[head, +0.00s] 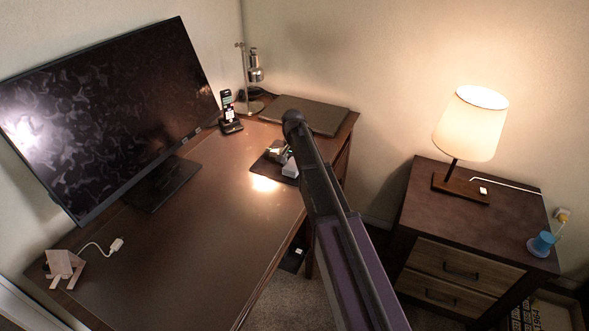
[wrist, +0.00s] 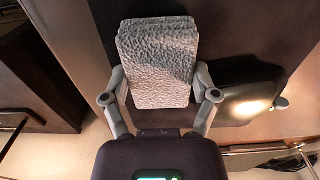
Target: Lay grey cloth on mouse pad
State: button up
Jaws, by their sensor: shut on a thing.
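My gripper (wrist: 160,97) is shut on the grey cloth (wrist: 157,60), a thick, folded block with a rough, bumpy surface, held between both fingers. In the head view my gripper (head: 284,152) is at the right part of the desk, partly hidden behind my arm, and the cloth (head: 291,168) shows as a small pale patch. The black mouse pad (head: 264,163) lies below and around it, partly hidden. I cannot tell whether the cloth touches the pad.
A large monitor (head: 110,115) stands on the left of the desk (head: 190,225). A phone in its stand (head: 229,112), a metal lamp (head: 254,75) and a closed laptop (head: 305,114) are behind. A nightstand (head: 470,235) stands right. The desk's front middle is clear.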

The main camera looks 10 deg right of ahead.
aim_at(293, 164)
jog(key=shift+f, duration=0.15)
jog(key=o, duration=0.9)
jog(key=shift+c, duration=0.2)
notch_tip(293, 164, up, 12)
jog(key=p, duration=1.2)
dwell(0.6)
jog(key=s+n, duration=0.7)
jog(key=s, duration=2.2)
jog(key=shift+d, duration=0.2)
